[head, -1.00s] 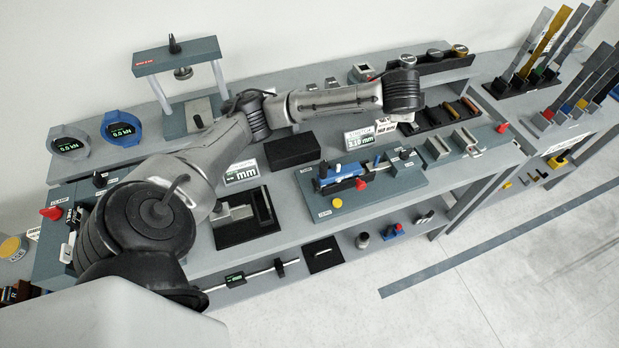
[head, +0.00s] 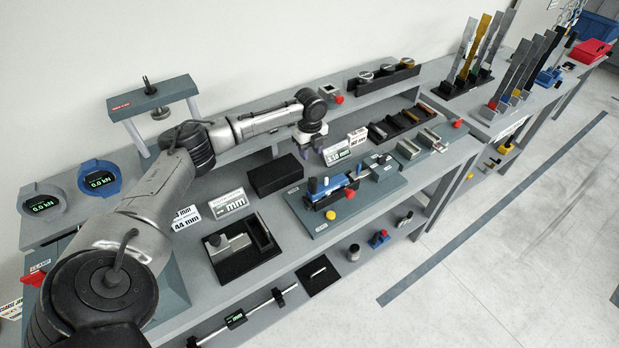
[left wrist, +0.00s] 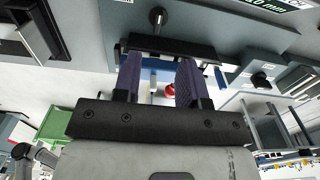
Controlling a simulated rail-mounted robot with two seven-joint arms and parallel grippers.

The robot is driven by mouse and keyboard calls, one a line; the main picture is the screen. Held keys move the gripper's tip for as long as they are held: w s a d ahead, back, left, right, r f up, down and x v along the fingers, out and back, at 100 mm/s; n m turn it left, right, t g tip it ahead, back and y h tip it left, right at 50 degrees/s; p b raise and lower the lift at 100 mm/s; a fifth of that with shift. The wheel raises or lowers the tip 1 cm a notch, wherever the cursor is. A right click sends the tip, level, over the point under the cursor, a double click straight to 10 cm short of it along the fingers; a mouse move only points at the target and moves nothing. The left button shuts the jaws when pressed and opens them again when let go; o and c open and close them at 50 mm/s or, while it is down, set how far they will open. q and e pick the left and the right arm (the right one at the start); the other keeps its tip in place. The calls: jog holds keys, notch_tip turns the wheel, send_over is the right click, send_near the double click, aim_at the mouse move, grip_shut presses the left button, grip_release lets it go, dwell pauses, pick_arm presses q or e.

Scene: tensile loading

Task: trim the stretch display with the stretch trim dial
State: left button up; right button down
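The stretch display (head: 337,153) is a small upright panel behind the teal fixture board (head: 320,222); its reading looks like 3.10, too small to be sure. Part of a display reading ending in "0 mm" shows at the top right of the left wrist view (left wrist: 290,4). My left gripper (head: 309,149) hangs just left of the display, apart from it. Its purple fingers (left wrist: 160,88) are spread, with nothing visibly held. A black knob (left wrist: 157,18) and another dark knob (left wrist: 261,80) show beyond the fingers; I cannot tell which is the trim dial. My right gripper is out of view.
A blue clamp device (head: 328,186) with a red knob (head: 350,193) sits on the board. A black block (head: 275,176) lies left of it. Sample trays (head: 400,125) stand to the right. Two round gauges (head: 99,179) are far left.

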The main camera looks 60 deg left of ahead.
pick_arm(q)
notch_tip(320, 180, down, 13)
jog(key=shift+b, duration=0.55)
grip_shut()
dwell(0.3)
